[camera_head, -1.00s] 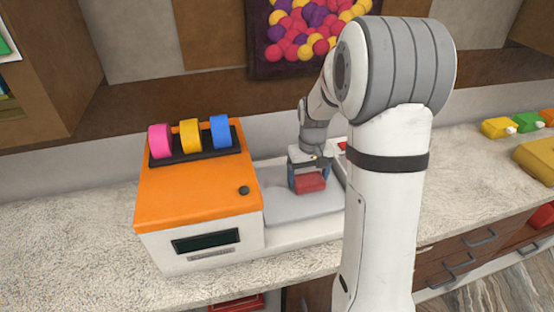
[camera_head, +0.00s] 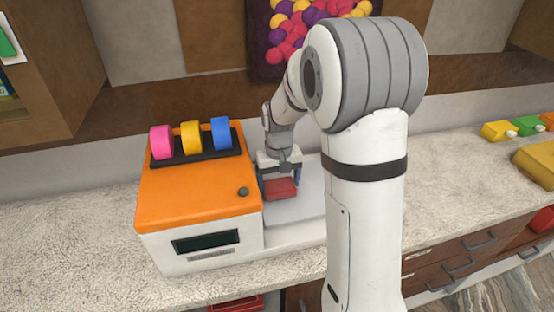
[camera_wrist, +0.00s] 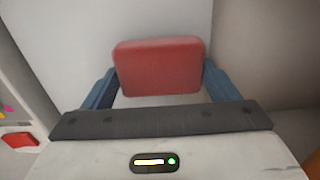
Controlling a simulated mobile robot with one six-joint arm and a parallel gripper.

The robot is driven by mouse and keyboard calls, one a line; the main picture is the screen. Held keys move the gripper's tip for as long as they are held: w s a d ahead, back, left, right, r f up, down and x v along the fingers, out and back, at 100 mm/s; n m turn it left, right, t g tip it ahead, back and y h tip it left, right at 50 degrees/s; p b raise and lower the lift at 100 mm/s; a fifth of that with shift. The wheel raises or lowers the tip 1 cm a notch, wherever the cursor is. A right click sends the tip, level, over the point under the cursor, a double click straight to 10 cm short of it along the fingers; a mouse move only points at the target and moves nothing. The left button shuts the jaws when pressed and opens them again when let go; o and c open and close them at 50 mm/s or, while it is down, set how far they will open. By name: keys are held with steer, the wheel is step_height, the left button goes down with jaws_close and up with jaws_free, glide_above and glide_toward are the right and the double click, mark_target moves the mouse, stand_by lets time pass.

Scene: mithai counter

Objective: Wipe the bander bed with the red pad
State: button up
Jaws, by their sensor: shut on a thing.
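The red pad (camera_head: 280,188) is held between the fingers of my gripper (camera_head: 279,183), low over the bander bed (camera_head: 306,203). I cannot tell whether the pad touches the bed. The bed is a pale grey flat surface to the right of the orange-topped bander (camera_head: 197,195). My gripper is close to the bander's right side. In the wrist view, the red pad (camera_wrist: 158,66) sits between the blue fingers of my gripper (camera_wrist: 158,82), with the pale bed (camera_wrist: 60,45) behind it. My arm hides the right end of the bed in the head view.
Pink, yellow and blue rolls (camera_head: 191,138) stand on top of the bander. A wall lies behind the speckled counter (camera_head: 70,240). The counter's left part is clear.

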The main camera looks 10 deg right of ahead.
steer(key=shift+d+r+p, duration=0.1)
steer(key=shift+r+p, duration=1.85)
steer(key=shift+r, duration=1.8)
